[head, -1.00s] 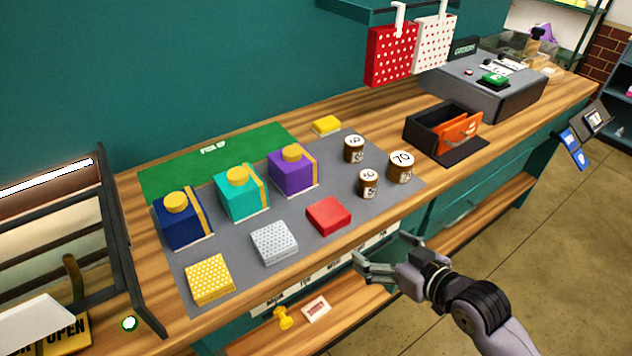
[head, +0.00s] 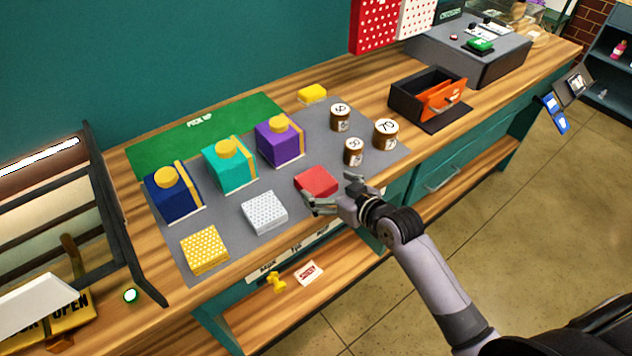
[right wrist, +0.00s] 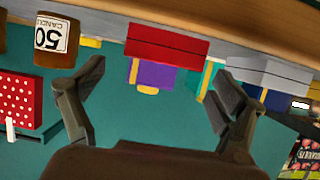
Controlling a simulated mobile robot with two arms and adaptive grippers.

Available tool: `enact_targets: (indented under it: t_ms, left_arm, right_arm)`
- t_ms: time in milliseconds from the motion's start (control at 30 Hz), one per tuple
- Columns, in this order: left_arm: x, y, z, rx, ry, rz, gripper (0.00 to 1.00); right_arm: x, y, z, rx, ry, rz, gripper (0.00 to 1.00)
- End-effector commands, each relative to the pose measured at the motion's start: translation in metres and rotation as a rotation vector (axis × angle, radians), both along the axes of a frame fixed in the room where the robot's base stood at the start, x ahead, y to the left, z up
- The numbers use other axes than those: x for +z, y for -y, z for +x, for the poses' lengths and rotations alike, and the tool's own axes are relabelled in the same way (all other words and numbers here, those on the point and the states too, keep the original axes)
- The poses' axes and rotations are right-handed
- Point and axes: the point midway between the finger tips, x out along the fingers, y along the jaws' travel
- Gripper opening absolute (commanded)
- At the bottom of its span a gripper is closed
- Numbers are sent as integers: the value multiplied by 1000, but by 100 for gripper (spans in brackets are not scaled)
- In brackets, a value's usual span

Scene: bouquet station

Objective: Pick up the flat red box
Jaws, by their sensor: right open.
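The flat red box (head: 316,182) lies on the grey mat (head: 228,206) near the counter's front edge, right of the white dotted flat box (head: 265,212). In the right wrist view the red box (right wrist: 166,45) shows ahead, between the fingers and beyond their tips. My right gripper (head: 330,190) is open and empty at the front side of the red box. It also shows in the right wrist view (right wrist: 155,82), with its two fingers spread apart. Whether a finger touches the box I cannot tell. My left gripper is not in view.
Navy (head: 173,196), teal (head: 229,168) and purple (head: 279,142) boxes with yellow tops stand behind. Jars labelled 50 (head: 353,152), 60 (head: 340,118) and 70 (head: 386,135) stand to the right. A yellow dotted flat box (head: 204,251) lies at front left.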

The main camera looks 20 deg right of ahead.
Motion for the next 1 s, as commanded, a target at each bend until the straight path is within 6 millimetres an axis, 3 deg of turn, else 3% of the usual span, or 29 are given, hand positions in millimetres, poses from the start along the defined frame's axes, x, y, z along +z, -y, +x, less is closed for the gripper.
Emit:
enact_targets:
  t_ms: [300,667,1000]
  left_arm:
    - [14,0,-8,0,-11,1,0]
    - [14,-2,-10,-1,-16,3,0]
    - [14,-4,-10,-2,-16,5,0]
  right_arm:
    - [-13,-14,34,-1,-1,2,90]
    - [-18,-16,41,0,0,0,90]
    - [-18,-16,41,-1,0,0,68]
